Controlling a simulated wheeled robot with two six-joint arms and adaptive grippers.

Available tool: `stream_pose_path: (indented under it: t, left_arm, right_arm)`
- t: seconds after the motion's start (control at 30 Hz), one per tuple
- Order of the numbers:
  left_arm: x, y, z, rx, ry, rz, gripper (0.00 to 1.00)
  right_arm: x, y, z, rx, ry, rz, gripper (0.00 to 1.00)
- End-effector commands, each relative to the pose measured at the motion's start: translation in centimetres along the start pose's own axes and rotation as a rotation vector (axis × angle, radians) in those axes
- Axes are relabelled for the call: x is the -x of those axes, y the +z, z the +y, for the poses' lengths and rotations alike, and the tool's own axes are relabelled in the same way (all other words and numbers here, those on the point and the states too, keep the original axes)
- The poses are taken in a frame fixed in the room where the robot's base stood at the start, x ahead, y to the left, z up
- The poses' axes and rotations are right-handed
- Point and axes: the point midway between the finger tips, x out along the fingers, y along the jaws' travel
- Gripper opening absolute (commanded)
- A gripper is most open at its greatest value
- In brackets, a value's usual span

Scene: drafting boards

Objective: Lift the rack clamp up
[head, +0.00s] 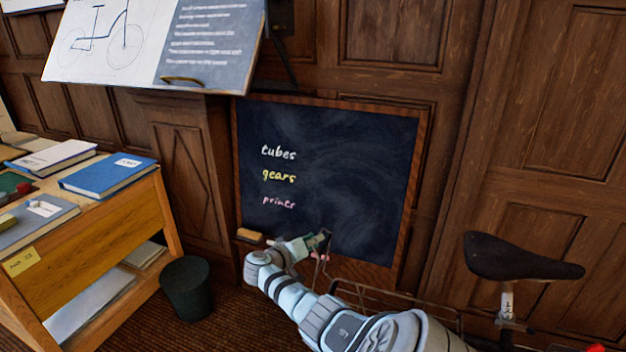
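A thin dark wire rack (385,292) shows at the lower middle, partly behind my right arm. I cannot make out its clamp clearly; my arm covers part of the rack. My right gripper (324,240) is in front of the lower part of the chalkboard, beyond the rack's left end. Its fingers are small and dark against the board, and I cannot tell whether they are open or shut. A small pinkish piece (319,257) shows just below the fingers. My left gripper is out of view.
A black bicycle saddle (515,258) on a post stands at the right. The chalkboard (340,180) leans on the panelled wall. A dark bin (187,290) stands on the floor by a wooden desk (95,245) with several books. A drafting board (210,50) is above.

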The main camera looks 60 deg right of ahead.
Motion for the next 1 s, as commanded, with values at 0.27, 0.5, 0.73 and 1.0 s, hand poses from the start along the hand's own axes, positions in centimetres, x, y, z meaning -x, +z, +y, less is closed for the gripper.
stream_pose_path:
  t: [0.27,0.5,0.73,1.0]
  left_arm:
    - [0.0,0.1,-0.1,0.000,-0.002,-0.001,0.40]
    - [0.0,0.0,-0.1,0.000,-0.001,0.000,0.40]
    - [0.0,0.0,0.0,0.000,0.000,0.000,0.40]
    - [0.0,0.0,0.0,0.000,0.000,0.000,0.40]
  right_arm:
    - [3.6,0.1,-0.1,-0.002,-0.004,0.000,0.17]
    - [10.1,0.0,-0.2,-0.001,-0.004,-0.001,0.17]
    - [12.1,0.0,-0.1,0.002,-0.001,0.000,0.17]
    - [12.1,0.0,-0.1,0.002,0.000,0.000,0.17]
